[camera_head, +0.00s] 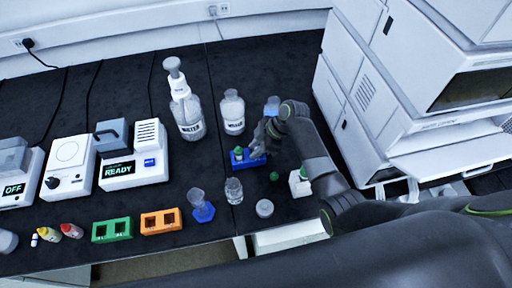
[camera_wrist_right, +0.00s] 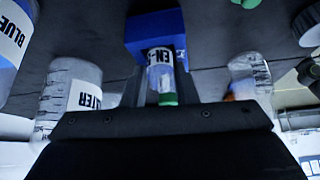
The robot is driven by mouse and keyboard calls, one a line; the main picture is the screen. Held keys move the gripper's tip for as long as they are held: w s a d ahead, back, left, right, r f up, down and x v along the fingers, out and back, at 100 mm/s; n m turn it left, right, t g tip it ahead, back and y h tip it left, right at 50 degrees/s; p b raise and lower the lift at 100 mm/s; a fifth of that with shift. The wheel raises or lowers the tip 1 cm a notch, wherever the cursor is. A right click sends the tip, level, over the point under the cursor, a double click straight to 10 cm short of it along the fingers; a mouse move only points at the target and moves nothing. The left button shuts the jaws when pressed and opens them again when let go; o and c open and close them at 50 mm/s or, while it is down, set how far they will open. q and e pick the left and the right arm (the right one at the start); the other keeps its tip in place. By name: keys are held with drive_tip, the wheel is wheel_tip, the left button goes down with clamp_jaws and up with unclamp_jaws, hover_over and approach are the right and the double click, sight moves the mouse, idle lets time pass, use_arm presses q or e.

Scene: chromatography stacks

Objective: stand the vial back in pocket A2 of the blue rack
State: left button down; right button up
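The blue rack (camera_head: 257,160) stands in the middle of the bench, in front of the bottles. A clear vial with a green cap (camera_head: 239,151) is upright at the rack's left part; which pocket that is, I cannot tell. In the right wrist view the labelled vial (camera_wrist_right: 160,72) is in front of the blue rack (camera_wrist_right: 155,28), cap toward my gripper. My right gripper (camera_head: 256,152) is at the rack, just right of the vial. Its dark fingers (camera_wrist_right: 162,88) seem to flank the vial; contact is unclear. My left gripper is out of view.
The water wash bottle (camera_head: 187,118) and a clear bottle (camera_head: 232,115) stand behind the rack. A beaker (camera_head: 234,191), a blue-based flask (camera_head: 202,208) and a green cap (camera_head: 273,176) are close in front. Green (camera_head: 112,239) and orange (camera_head: 147,228) racks lie front left. A large instrument (camera_head: 365,125) bounds the right.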

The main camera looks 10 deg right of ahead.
drive_tip(key=shift+o, duration=1.3)
drive_tip(key=shift+f, duration=0.15)
drive_tip(key=shift+o, duration=0.3)
drive_tip(key=shift+f, duration=0.15)
drive_tip(key=shift+s, duration=0.3)
drive_tip(key=shift+o, duration=0.3)
